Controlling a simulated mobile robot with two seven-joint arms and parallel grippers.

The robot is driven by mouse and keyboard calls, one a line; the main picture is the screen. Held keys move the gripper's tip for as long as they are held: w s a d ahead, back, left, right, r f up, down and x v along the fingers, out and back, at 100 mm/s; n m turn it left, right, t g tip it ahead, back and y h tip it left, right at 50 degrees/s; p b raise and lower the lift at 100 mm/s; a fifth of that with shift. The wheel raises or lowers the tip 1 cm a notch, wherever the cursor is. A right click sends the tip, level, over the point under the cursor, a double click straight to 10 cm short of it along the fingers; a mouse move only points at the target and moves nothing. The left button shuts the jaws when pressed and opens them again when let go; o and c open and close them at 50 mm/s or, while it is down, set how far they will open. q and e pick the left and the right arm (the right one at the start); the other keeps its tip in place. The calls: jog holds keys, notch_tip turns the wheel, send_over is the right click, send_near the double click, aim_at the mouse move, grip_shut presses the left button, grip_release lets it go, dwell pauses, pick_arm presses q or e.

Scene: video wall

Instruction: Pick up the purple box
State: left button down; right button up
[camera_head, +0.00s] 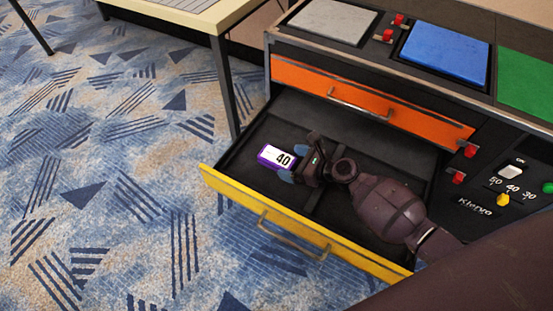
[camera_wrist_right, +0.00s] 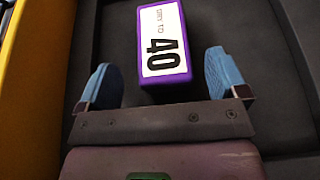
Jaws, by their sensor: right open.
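The purple box (camera_head: 275,157), with a white label reading 40, lies in the open drawer with the yellow front (camera_head: 300,222). In the right wrist view the purple box (camera_wrist_right: 163,45) lies ahead of and between the two blue fingers, with a gap on each side. My right gripper (camera_head: 292,166) reaches into the drawer from the right and is open and empty. Its fingertips (camera_wrist_right: 164,75) show on either side of the box's near end. My left gripper is in neither view.
A closed drawer with an orange front (camera_head: 365,102) sits above the open one. The cabinet top carries grey (camera_head: 333,22), blue (camera_head: 445,50) and green (camera_head: 527,84) panels with red buttons nearby. A table (camera_head: 215,15) stands at upper left. The patterned carpet (camera_head: 100,170) is clear at left.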

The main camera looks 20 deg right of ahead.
aim_at(285, 160)
jog(key=x, duration=0.1)
jog(key=b+x, duration=0.1)
jog(key=x, duration=0.1)
jog(key=shift+w+f, duration=0.15)
jog(key=shift+f, duration=0.3)
jog(key=shift+w+a, duration=0.15)
jog(key=shift+w, duration=0.15)
jog(key=shift+r, duration=0.1)
jog(key=c, duration=0.4)
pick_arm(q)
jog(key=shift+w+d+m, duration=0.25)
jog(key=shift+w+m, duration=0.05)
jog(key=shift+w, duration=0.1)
pick_arm(e)
jog(key=c, duration=0.7)
